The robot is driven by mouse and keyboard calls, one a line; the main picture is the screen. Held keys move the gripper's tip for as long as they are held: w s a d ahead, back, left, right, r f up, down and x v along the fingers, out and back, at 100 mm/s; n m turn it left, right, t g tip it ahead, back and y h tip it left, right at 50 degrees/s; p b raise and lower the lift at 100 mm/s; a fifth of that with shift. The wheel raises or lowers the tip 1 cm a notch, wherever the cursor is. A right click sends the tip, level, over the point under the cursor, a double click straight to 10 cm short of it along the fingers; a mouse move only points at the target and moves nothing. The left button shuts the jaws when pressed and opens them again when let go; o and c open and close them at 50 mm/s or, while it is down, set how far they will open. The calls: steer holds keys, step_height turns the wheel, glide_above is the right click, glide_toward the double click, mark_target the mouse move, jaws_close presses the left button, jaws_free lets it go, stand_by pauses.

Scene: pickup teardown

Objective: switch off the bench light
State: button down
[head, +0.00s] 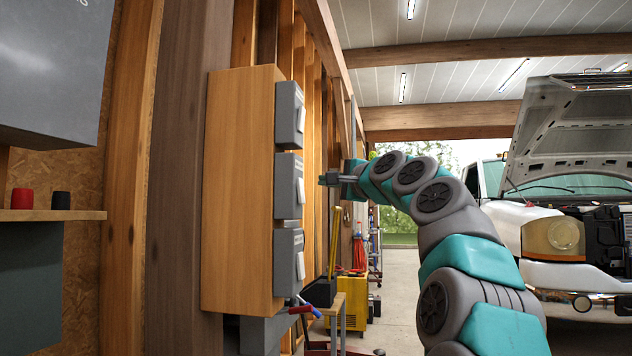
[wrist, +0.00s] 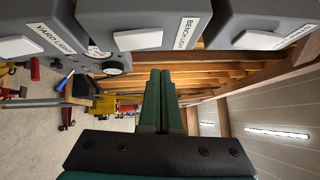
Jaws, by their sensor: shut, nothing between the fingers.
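Three grey switch boxes sit in a column on a wooden panel. The middle one is the bench light switch (head: 289,186), whose label reads BENCH LIGHT in the wrist view (wrist: 187,33). Its white rocker (wrist: 138,39) shows in the wrist view; I cannot tell whether it is on or off. My gripper (head: 322,180) is shut and empty, level with the middle box and a short gap to its right in the head view. In the wrist view its closed fingers (wrist: 160,75) are apart from the switch.
The yard light switch (head: 289,255) is below; another switch (head: 289,114) is above, its label unreadable. A pickup with raised hood (head: 575,130) stands right.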

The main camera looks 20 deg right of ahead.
steer(key=s+d+r+b, duration=0.1)
steer(key=s+d, duration=0.1)
steer(key=s, duration=0.8)
steer(key=shift+d, duration=0.1)
steer(key=a+f+n+g+y, duration=0.2)
steer(key=a+f+n+g, duration=0.35)
steer(key=a+f, duration=1.05)
steer(key=s+a+f+n+g, duration=0.2)
steer(key=s+f, duration=0.1)
steer(key=f, duration=0.5)
steer(key=s+a+f+n+g, duration=0.2)
steer(key=f+g, duration=0.1)
steer(key=f, duration=0.5)
steer(key=s+d+f+n+g+h, duration=0.2)
steer(key=s+f+n+g+h, duration=0.3)
steer(key=s+f, duration=2.5)
steer(key=s+n+g, duration=0.2)
steer(key=g, duration=0.3)
steer(key=shift+s+f, duration=0.2)
steer(key=shift+f, duration=0.1)
